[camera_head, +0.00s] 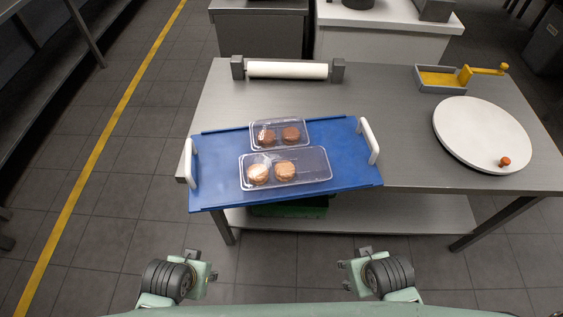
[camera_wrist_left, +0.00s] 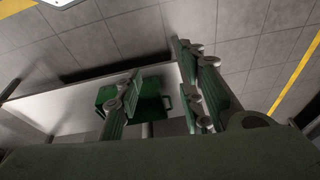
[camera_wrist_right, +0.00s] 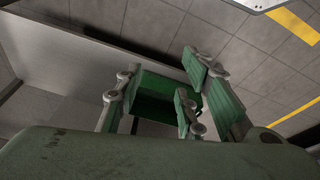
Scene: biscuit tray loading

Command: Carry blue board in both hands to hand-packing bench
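The blue board (camera_head: 350,155) lies on the near left part of the steel bench (camera_head: 400,135), slightly turned, its near edge jutting past the bench edge. It has a white handle at its left end (camera_head: 190,162) and another at its right end (camera_head: 368,141). On it stand two clear trays, the nearer (camera_head: 315,167) with two light biscuits, the farther (camera_head: 279,124) with two darker ones. My left gripper (camera_head: 205,267) and right gripper (camera_head: 352,265) are below the board in the head view, apart from it. Both have spread, empty fingers in the wrist views.
A rolling pin on a stand (camera_head: 288,70) is behind the board. A white round plate (camera_head: 480,130) with one biscuit (camera_head: 504,162) and a grey tray with yellow contents (camera_head: 440,78) are at right. A green crate (camera_head: 290,209) is under the bench. The bench middle is clear.

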